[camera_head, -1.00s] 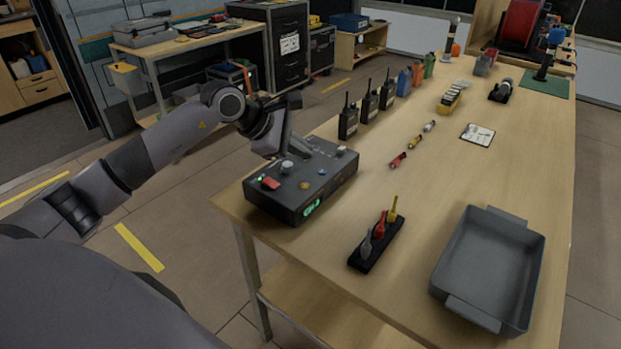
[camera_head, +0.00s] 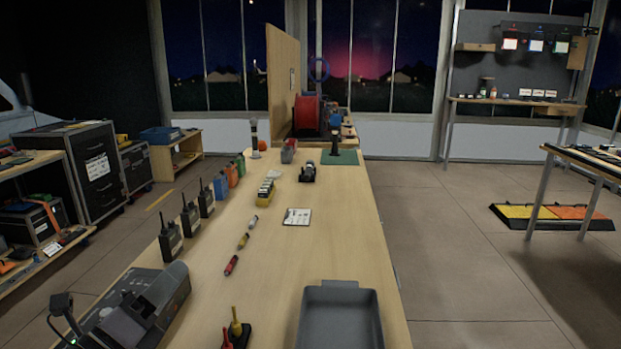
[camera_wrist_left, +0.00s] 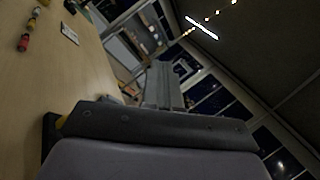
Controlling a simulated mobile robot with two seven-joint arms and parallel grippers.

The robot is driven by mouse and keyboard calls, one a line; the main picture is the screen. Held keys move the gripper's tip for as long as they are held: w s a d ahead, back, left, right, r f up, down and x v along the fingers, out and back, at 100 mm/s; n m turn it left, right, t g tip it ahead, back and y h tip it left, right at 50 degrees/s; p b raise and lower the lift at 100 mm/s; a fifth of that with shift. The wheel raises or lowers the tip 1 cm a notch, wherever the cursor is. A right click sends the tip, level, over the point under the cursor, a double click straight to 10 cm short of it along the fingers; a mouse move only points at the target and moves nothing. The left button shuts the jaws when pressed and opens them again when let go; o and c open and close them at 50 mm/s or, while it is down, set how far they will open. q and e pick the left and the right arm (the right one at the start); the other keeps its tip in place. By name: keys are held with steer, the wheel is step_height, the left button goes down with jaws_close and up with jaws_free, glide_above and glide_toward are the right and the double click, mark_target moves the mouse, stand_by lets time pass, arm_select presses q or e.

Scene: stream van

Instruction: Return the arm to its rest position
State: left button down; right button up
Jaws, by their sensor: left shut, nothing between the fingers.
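My left gripper (camera_head: 150,303) is at the lower left of the head view, over the near left end of the workbench (camera_head: 330,240). It is shut and empty. It and my arm overlap the dark control box there, so the box's top is largely hidden and I cannot tell the gap between them. In the left wrist view the gripper's dark body and closed fingers (camera_wrist_left: 163,85) fill the lower middle, with the bench at the left. My right gripper is in neither view.
A grey tray (camera_head: 340,318) stands at the near right of the bench. A black stand (camera_head: 240,338) with upright coloured pieces is left of it. Several radios (camera_head: 190,219) line the left edge, with small coloured cylinders (camera_head: 231,266) beside them. Open floor (camera_head: 460,260) lies to the right.

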arm_select(q)
steer(key=s+a+f+n+g+y, duration=0.4)
steer(key=f+n+y, duration=0.35)
steer(key=n, duration=0.45)
steer(key=s+a+f+n+g+y, duration=0.2)
steer(key=s+a+f+n+y, duration=0.3)
steer(key=f+n, duration=0.55)
steer(key=s+d+f+n+g+h, duration=0.1)
steer(key=s+d+f+n+g, duration=0.15)
steer(key=s, duration=0.35)
steer(key=s+d+f+n+g+h, duration=0.1)
steer(key=s+d+f+n+g, duration=0.1)
steer(key=s+f+n+g, duration=0.3)
steer(key=s+d+g+h, duration=0.1)
steer(key=s+d+g, duration=0.1)
steer(key=s, duration=0.5)
steer(key=w+d+f+t+h+p, duration=0.1)
steer(key=w+d+f+t+p, duration=0.1)
steer(key=w+f+t, duration=0.4)
steer(key=shift+w+d+f+t, duration=0.2)
steer(key=shift+d+f+t, duration=0.25)
steer(key=shift+d+f, duration=0.1)
steer(key=shift+r+h, duration=0.1)
steer(key=shift+h, duration=0.15)
